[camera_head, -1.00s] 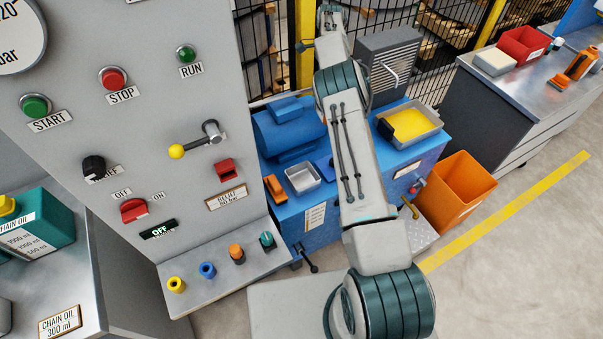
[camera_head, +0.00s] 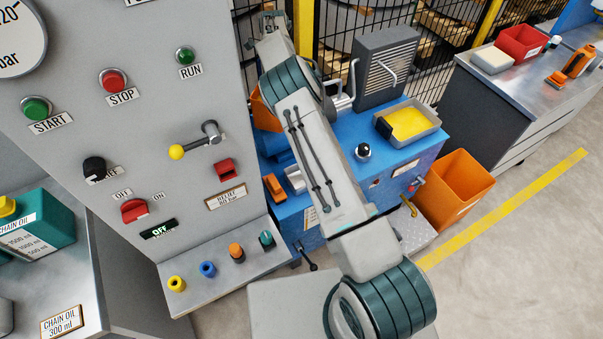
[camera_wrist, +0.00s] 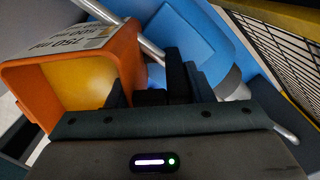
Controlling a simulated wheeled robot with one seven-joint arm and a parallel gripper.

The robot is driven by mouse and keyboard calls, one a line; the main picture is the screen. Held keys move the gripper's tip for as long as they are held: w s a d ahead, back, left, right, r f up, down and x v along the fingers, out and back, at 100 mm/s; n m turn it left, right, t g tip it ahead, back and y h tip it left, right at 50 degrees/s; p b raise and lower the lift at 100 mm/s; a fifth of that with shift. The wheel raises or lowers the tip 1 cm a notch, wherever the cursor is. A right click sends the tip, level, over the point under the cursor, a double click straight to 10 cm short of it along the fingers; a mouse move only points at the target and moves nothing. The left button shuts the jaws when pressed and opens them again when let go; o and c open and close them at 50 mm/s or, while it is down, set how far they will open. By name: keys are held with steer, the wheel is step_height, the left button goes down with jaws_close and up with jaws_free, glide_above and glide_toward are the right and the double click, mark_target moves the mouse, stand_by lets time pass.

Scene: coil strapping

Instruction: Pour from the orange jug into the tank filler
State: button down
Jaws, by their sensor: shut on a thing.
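The orange jug (camera_wrist: 128,65) is large at the left of the wrist view, with its wide opening and yellow-orange inside facing the camera. A white volume label is on its side. My gripper (camera_wrist: 178,75) is shut on it, dark fingers beside the jug; the exact grip point is partly hidden. In the head view the jug (camera_head: 262,112) shows partly between the panel and my arm, above the blue unit. My gripper is not clearly visible there. A dark round fitting with a bright rim (camera_head: 363,151) on the blue unit's top may be the tank filler; I cannot be sure.
The control panel (camera_head: 190,120) stands close on the left. A yellow-filled tray (camera_head: 436,133) and a grey finned box (camera_head: 386,65) are on the blue unit (camera_head: 400,160). An orange bin (camera_head: 455,190) stands to its right. Wire fencing is behind.

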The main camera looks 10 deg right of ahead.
steer(key=shift+r, duration=0.2)
steer(key=shift+s+d+r+t+y, duration=0.1)
steer(key=shift+s+r+t+y, duration=0.35)
steer(key=shift+r+t, duration=0.25)
steer(key=s+t+y, duration=0.1)
steer(key=s+d+r+t, duration=0.1)
steer(key=shift+s+d+r+t+y, duration=0.1)
steer(key=shift+d+t+y, duration=0.2)
steer(key=shift+y, duration=0.05)
steer(key=shift+s+d+t+y, duration=0.3)
steer(key=shift+s+t, duration=0.1)
stand_by(0.4)
steer(key=shift+s+d+r+t+y, duration=0.1)
steer(key=shift+s+d+t+y, duration=0.35)
steer(key=shift+s+t, duration=0.3)
stand_by(0.6)
steer(key=shift+s+d+r+t+y, duration=0.15)
steer(key=shift+s+r+t+y, duration=0.1)
steer(key=shift+r+t, duration=0.2)
steer(key=shift+s+d+r+t+y, duration=0.1)
steer(key=shift+s+r+t+y, duration=0.1)
steer(key=shift+r+t, duration=0.15)
stand_by(0.5)
steer(key=shift+s+d+f+t+y+b, duration=0.1)
steer(key=shift+s+d+t+y+b, duration=0.3)
steer(key=shift+b, duration=1.75)
steer(key=shift+s+a+f+t+y+b, duration=0.1)
steer(key=shift+t+y+b, duration=0.45)
steer(key=shift+b, duration=1.6)
